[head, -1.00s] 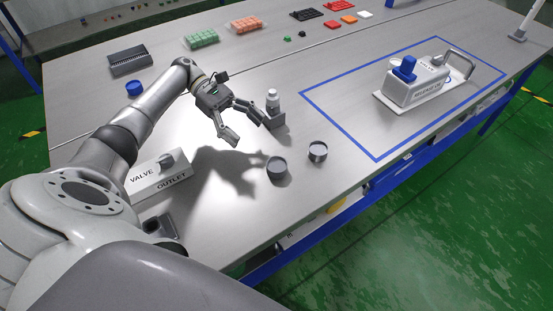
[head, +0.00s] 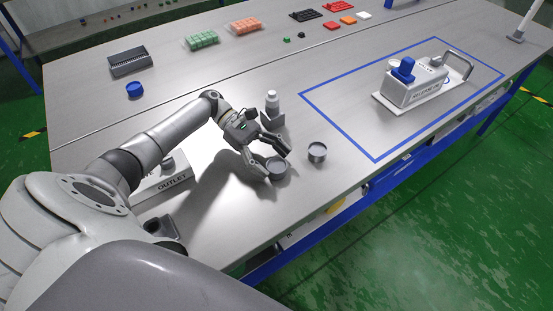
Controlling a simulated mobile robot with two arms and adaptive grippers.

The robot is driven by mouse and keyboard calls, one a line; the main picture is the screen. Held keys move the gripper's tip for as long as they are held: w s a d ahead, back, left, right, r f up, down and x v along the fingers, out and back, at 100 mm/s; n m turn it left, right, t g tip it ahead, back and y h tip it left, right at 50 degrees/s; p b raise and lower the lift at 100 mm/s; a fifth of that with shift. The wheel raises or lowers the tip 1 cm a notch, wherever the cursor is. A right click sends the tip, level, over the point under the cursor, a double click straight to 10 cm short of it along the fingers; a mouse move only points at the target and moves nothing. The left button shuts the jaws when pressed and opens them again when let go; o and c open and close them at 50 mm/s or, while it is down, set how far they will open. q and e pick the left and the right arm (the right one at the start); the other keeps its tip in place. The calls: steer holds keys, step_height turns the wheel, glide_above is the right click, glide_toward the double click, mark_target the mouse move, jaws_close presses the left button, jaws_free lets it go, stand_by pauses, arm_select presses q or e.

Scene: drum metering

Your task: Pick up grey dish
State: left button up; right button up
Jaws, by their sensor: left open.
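A round grey dish (head: 277,171) stands on the near part of the table. My left gripper (head: 275,162) is at it, open, with one finger at its left side and the other over its far side. I cannot tell whether the fingers touch it. A second round grey dish (head: 317,153) stands just to the right, clear of the gripper. My right gripper is not in view.
A white bottle (head: 272,103) in a grey holder stands just behind the gripper. The outlet valve box (head: 172,188) is partly hidden by my left arm. A release unit (head: 417,85) stands inside a blue outline at right.

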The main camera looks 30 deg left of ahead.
arm_select(q)
steer(key=shift+d+f, duration=0.2)
steer(key=shift+d, duration=0.3)
steer(key=c, duration=1.1)
